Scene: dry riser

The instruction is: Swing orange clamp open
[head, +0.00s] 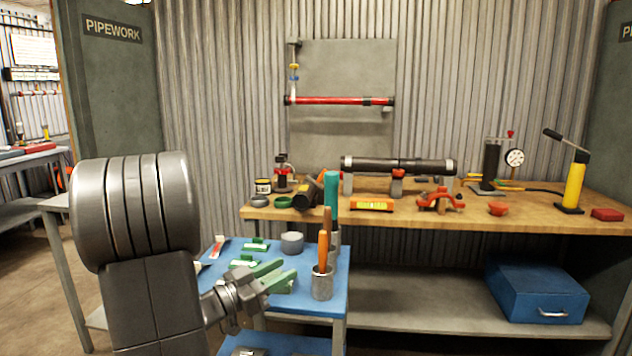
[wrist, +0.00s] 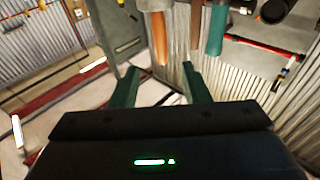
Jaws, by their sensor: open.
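The orange clamp (head: 438,200) lies on the wooden bench in the head view, right of centre. It looks like a curved orange-red body with a dark part; whether its halves are apart is too small to tell. My gripper (head: 288,270) has green fingers and is over the blue cart, well to the left of and nearer than the clamp. In the wrist view my gripper (wrist: 158,88) shows its two fingers spread with nothing between them. The clamp is not clearly identifiable in the wrist view.
A metal cup (head: 322,284) with upright tool handles stands just right of my fingers on the blue cart (head: 335,262). On the wooden bench (head: 480,220), a dark pipe (head: 397,165) is behind the clamp and an orange level (head: 371,205) is left of it.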

